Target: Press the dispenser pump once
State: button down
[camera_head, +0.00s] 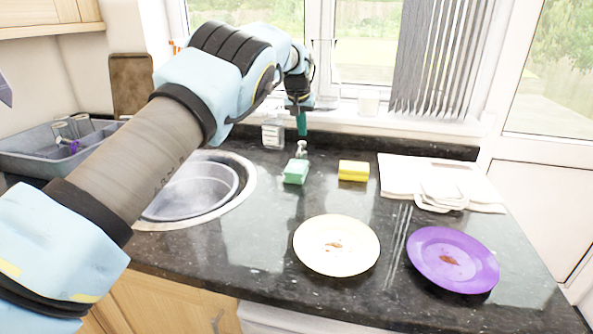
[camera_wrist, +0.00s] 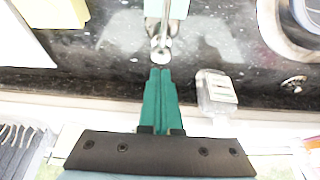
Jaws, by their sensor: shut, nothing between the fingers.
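The dispenser's metallic pump head (camera_head: 301,148) stands on the dark counter just behind a mint-green block (camera_head: 296,172). In the wrist view the shiny pump head (camera_wrist: 161,48) lies just ahead of my fingertips, with the pale mint block (camera_wrist: 166,8) beyond it. My gripper (camera_head: 302,134) points down above the pump in the head view, apparently with a small gap. Its teal fingers (camera_wrist: 160,72) are shut together and hold nothing. I cannot tell the exact height between fingertips and pump.
A clear labelled bottle (camera_head: 273,134) stands close by, left of my gripper. A yellow sponge (camera_head: 353,171) lies to the right. The sink (camera_head: 246,190) is at left. A cream plate (camera_head: 337,262) and purple plate (camera_head: 453,279) lie in front. The window sill (camera_head: 400,119) is behind.

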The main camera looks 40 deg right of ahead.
notch_tip(320, 180, up, 5)
jog(key=p, duration=0.4)
jog(key=shift+r, duration=0.2)
